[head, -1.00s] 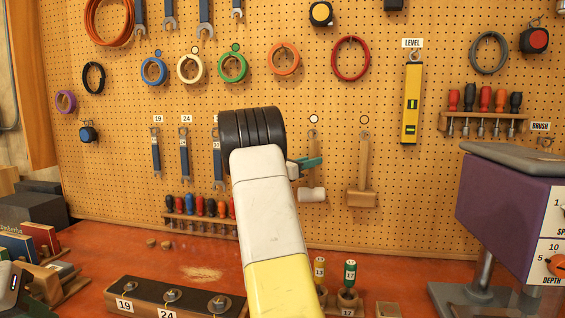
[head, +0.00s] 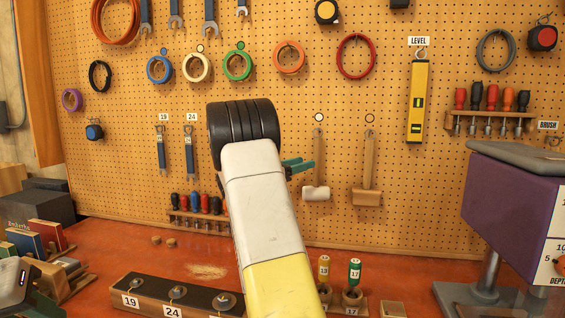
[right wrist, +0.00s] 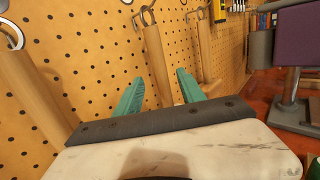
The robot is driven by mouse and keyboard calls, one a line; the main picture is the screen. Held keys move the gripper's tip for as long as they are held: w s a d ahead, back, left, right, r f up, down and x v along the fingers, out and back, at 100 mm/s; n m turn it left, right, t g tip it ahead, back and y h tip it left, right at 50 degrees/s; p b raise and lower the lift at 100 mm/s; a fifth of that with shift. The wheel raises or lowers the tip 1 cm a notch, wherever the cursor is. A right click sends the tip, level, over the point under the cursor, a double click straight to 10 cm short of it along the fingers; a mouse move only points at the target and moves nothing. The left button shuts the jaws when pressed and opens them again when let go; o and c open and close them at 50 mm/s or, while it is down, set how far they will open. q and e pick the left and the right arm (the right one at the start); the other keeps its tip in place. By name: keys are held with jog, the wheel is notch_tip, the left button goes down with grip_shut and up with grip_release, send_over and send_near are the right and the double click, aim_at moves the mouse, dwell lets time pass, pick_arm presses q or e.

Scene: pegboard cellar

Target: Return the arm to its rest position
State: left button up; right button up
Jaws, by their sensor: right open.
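My right arm rises through the middle of the head view, with a white and yellow link and a black ribbed joint. My right gripper (head: 298,166) shows there only as green fingers past the arm, in front of the pegboard (head: 330,225). In the right wrist view the two green fingers (right wrist: 160,92) stand apart with nothing held between them. Wooden handles hang on the board beyond them; I cannot tell how close they are. A grey and black part with dark green at the lower left edge looks like my left gripper (head: 38,300), mostly cut off.
Two mallets (head: 316,192) (head: 367,197) hang near the right gripper. A purple machine (head: 505,205) stands at the right. A block with numbered tags (head: 148,300) lies on the red bench (head: 110,262), with books (head: 50,233) at the left. Bench surface between them is largely clear.

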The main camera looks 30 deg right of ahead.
jog(key=s+a+f+m+g+y, duration=0.1)
jog(key=s+a+f+m+y, duration=0.35)
jog(key=s, duration=0.35)
jog(key=s+a+f+m+y, duration=0.4)
jog(key=s+y, duration=0.2)
jog(key=s, duration=0.2)
jog(key=s+a+m+t+y, duration=0.2)
jog(key=s+a+m+y, duration=0.3)
jog(key=a, duration=0.7)
jog(key=s+a+m+t+y, duration=0.3)
jog(key=s+a+m+y, duration=0.2)
jog(key=s+a, duration=0.5)
jog(key=a, duration=0.3)
jog(key=shift+f+y, duration=0.15)
jog(key=shift+y, duration=0.2)
jog(key=shift+s+a, duration=0.1)
